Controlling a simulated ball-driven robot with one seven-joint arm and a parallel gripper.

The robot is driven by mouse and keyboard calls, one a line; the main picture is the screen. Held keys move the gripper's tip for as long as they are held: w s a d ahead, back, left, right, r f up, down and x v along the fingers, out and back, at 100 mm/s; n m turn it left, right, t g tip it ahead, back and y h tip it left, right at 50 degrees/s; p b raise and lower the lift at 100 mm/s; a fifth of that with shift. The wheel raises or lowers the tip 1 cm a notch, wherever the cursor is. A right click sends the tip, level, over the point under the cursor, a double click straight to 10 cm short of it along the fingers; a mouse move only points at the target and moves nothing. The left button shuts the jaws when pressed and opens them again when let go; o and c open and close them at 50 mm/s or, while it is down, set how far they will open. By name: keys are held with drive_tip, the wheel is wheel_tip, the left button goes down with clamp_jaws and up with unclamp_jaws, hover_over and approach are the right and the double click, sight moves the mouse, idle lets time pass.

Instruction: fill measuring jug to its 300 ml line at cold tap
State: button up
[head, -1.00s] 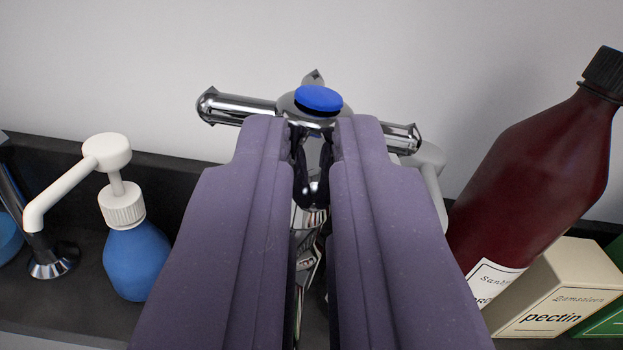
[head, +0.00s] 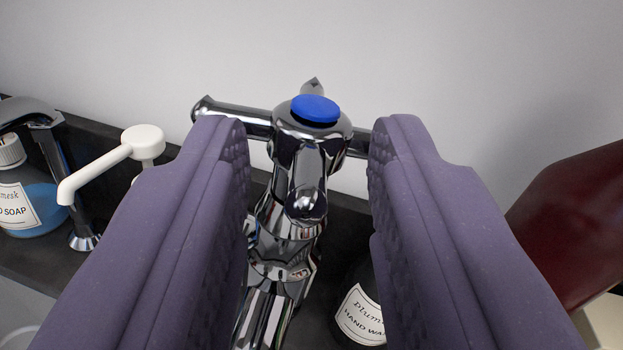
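The cold tap (head: 300,170) is chrome with a blue disc (head: 315,108) on top and a cross handle whose left arm (head: 235,117) shows clearly. It stands upright against the pale wall in the middle of the head view. My gripper (head: 307,145) is open, its two purple ridged fingers on either side of the tap's head. The fingers overlap parts of the handle's side arms; I cannot tell whether they touch. Nothing is held between them. I do not see the measuring jug.
A soap bottle (head: 25,205), a dark spout (head: 62,165) and a white pump nozzle (head: 110,160) stand at left. A hand wash bottle (head: 360,315) is partly hidden behind my right finger. A dark red bottle (head: 580,225) is close at right.

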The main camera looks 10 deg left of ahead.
drive_tip(key=p+v, duration=0.1)
drive_tip(key=v, duration=0.6)
drive_tip(key=shift+s+d, duration=0.2)
drive_tip(key=shift+s, duration=0.2)
idle(6.9)
